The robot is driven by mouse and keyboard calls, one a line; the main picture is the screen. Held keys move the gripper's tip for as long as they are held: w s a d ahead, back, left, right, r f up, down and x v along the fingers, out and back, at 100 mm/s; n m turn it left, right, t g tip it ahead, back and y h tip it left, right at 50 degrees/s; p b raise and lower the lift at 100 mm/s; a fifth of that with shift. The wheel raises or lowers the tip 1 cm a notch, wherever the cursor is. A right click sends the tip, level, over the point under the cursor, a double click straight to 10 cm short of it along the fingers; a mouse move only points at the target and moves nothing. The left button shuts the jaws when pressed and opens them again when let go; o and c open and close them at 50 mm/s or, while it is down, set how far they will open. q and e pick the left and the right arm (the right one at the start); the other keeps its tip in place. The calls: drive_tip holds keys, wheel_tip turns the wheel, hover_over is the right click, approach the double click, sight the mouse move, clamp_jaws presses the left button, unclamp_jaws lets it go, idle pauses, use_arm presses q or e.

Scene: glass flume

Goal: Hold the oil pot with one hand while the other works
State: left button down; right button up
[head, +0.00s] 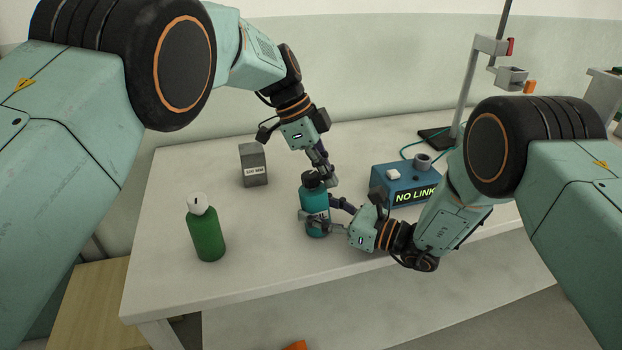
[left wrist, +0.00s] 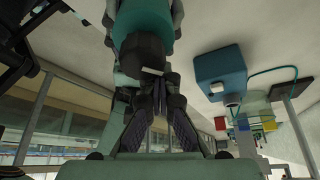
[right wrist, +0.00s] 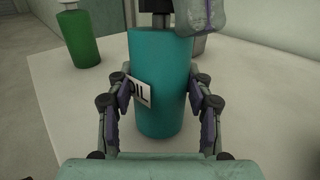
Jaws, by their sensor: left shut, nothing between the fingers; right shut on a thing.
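The oil pot is a teal cylinder (head: 316,204) with a black cap and a white label reading "OIL". It stands upright near the front of the white table. My right gripper (head: 322,219) is shut around its body from the right. The right wrist view shows the pot (right wrist: 160,85) between the two fingers. My left gripper (head: 328,180) comes down from above, beside the black cap, shut and empty. In the left wrist view the black cap (left wrist: 143,55) lies just beyond the left fingertips (left wrist: 160,85); whether they touch it I cannot tell.
A green bottle (head: 206,230) with a white cap stands at the left. A grey labelled block (head: 253,164) is behind. A blue box (head: 405,183) reading "NO LINK" stands close on the right. A clamp stand (head: 464,90) is at the back right.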

use_arm(q)
drive_tip(key=n, duration=0.1)
drive_tip(key=n+t, duration=0.1)
drive_tip(key=n, duration=0.1)
drive_tip(key=a+n+t, duration=0.1)
drive_tip(key=shift+w, duration=0.35)
drive_tip(key=n, duration=0.2)
drive_tip(key=n+t, duration=0.1)
drive_tip(key=n, duration=0.1)
drive_tip(key=w+n+t+y, duration=0.1)
drive_tip(key=n, duration=0.1)
drive_tip(key=shift+a, duration=0.4)
drive_tip(key=c, duration=2.1)
unclamp_jaws()
drive_tip(key=o, duration=1)
drive_tip(key=shift+f, duration=0.15)
